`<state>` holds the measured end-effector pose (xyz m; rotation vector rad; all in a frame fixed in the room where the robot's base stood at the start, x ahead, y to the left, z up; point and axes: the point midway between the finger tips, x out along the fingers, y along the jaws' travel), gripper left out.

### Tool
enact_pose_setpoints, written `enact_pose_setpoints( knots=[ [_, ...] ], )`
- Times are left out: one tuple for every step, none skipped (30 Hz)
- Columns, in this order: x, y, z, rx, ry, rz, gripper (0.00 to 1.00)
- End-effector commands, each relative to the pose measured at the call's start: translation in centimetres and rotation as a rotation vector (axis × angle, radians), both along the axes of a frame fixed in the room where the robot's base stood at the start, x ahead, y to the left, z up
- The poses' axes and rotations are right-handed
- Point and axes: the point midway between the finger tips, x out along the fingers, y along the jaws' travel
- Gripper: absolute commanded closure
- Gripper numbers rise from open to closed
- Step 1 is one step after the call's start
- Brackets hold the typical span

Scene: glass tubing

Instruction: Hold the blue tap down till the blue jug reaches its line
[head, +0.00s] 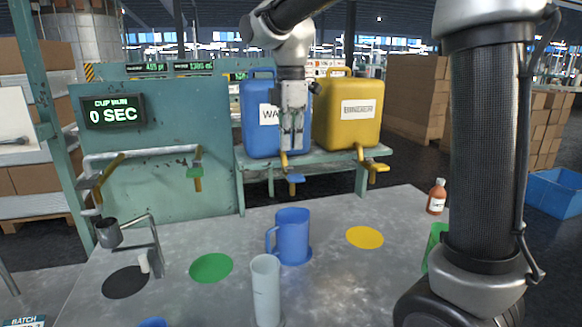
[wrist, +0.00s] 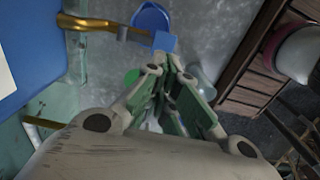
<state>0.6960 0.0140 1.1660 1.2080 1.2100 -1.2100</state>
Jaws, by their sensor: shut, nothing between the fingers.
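The blue tap (head: 295,179) has a brass spout and a blue lever, below the front of the blue container (head: 257,135). In the wrist view the blue lever (wrist: 164,41) shows just beyond my fingertips. My gripper (head: 291,146) is shut and empty, pointing down in front of the blue container and above the lever. Its fingers also show in the wrist view (wrist: 172,66). I cannot tell whether they touch the lever. The blue jug (head: 292,236) stands upright below the tap, handle to the left. Its line and its level cannot be made out.
A yellow container (head: 350,115) with its own tap (head: 377,170) stands to the right. A clear cylinder (head: 265,290) stands in front of the jug. Green (head: 211,268), yellow (head: 365,237) and black (head: 125,282) discs lie on the table. A brown bottle (head: 437,197) stands right.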

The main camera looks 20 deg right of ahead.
Motion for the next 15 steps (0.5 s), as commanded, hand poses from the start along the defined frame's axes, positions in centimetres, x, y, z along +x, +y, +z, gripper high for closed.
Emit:
enact_pose_setpoints(
  knots=[
    [-0.1, 0.0, -1.2, -0.001, 0.004, 0.0, 1.0],
    [-0.1, 0.0, -1.8, -0.001, 0.003, 0.0, 1.0],
    [-0.1, 0.0, -2.6, -0.001, 0.003, 0.0, 1.0],
    [-0.1, 0.0, -3.1, -0.001, 0.003, 0.0, 1.0],
    [-0.1, 0.0, -3.7, -0.001, 0.003, 0.0, 1.0],
    [-0.1, 0.0, -4.3, -0.001, 0.002, 0.0, 1.0],
    [-0.1, 0.0, -4.8, -0.001, 0.003, 0.0, 1.0],
    [0.0, 0.0, -5.2, -0.001, 0.001, 0.0, 1.0],
    [0.0, 0.0, -5.6, -0.001, 0.002, 0.0, 1.0],
    [0.0, 0.0, -5.9, -0.001, 0.002, 0.0, 1.0],
    [0.0, 0.0, -6.2, 0.0, 0.001, 0.0, 1.0],
    [0.0, 0.0, -6.4, 0.0, 0.0, 0.0, 1.0],
    [0.0, 0.0, -6.6, 0.0, 0.0, 0.0, 1.0],
    [0.0, 0.0, -6.7, 0.0, 0.0, 0.0, 1.0],
    [0.0, 0.0, -6.8, 0.0, 0.0, 0.0, 1.0]
  ],
)
